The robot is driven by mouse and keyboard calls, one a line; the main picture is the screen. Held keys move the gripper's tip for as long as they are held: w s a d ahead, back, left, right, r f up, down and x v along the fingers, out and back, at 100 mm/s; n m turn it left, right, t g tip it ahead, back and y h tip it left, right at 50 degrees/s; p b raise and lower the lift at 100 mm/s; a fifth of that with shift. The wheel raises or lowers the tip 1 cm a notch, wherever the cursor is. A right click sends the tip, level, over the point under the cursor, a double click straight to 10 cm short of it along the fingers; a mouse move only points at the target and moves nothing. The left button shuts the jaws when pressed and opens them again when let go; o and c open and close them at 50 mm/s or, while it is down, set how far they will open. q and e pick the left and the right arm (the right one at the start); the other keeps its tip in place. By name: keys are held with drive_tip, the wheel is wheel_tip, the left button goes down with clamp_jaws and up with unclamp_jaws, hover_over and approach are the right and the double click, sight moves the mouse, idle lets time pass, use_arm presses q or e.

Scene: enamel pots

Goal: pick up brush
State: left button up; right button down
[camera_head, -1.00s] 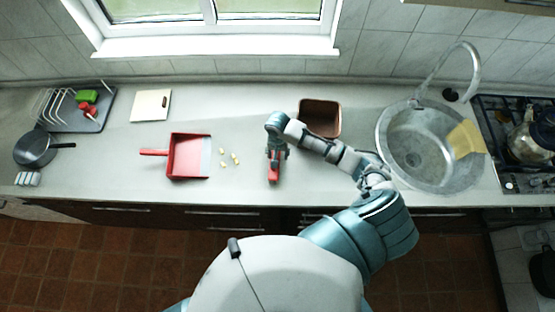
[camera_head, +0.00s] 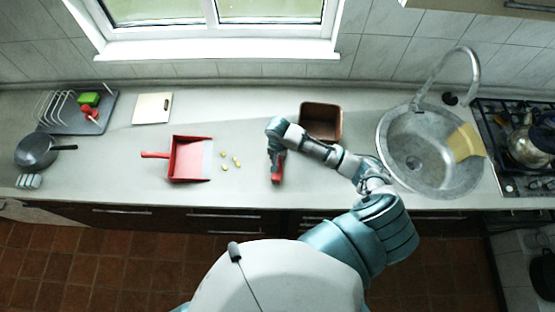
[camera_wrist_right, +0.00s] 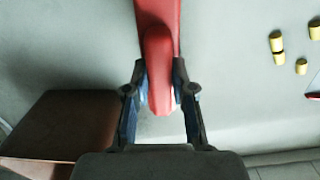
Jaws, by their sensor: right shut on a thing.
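The red brush (camera_head: 277,172) is on the counter right of the small yellow pieces in the head view. It also shows in the right wrist view, where its red handle (camera_wrist_right: 160,62) runs between the fingers. My right gripper (camera_wrist_right: 160,98) is shut on the handle, with one finger on each side. In the head view the right gripper (camera_head: 277,153) hides the far part of the brush. I cannot tell whether the brush touches the counter. My left gripper is not in view.
A red dustpan (camera_head: 188,159) lies to the left, with several yellow pieces (camera_head: 225,155) beside it. A brown container (camera_head: 321,121) stands behind my right forearm. The sink (camera_head: 418,160) is at right, the dish rack (camera_head: 75,118) at far left.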

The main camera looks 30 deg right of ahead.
drive_tip(key=shift+r, duration=0.3)
drive_tip(key=r, duration=0.2)
drive_tip(key=shift+w+a+r, duration=0.15)
drive_tip(key=shift+a+r, duration=0.1)
drive_tip(key=shift+r, duration=0.1)
drive_tip(key=s+a+r+b, duration=0.1)
drive_tip(key=s+a, duration=0.3)
drive_tip(key=a, duration=0.3)
drive_tip(key=s+a+r, duration=0.1)
drive_tip(key=s+a, duration=0.3)
drive_tip(key=a, duration=0.3)
drive_tip(key=w+d+r+n+b, duration=0.5)
drive_tip(key=w+d+n+b, duration=0.2)
drive_tip(key=w, duration=0.5)
drive_tip(key=shift+w+d+b, duration=0.35)
drive_tip(key=shift+d+b, duration=0.1)
drive_tip(key=shift+b, duration=0.2)
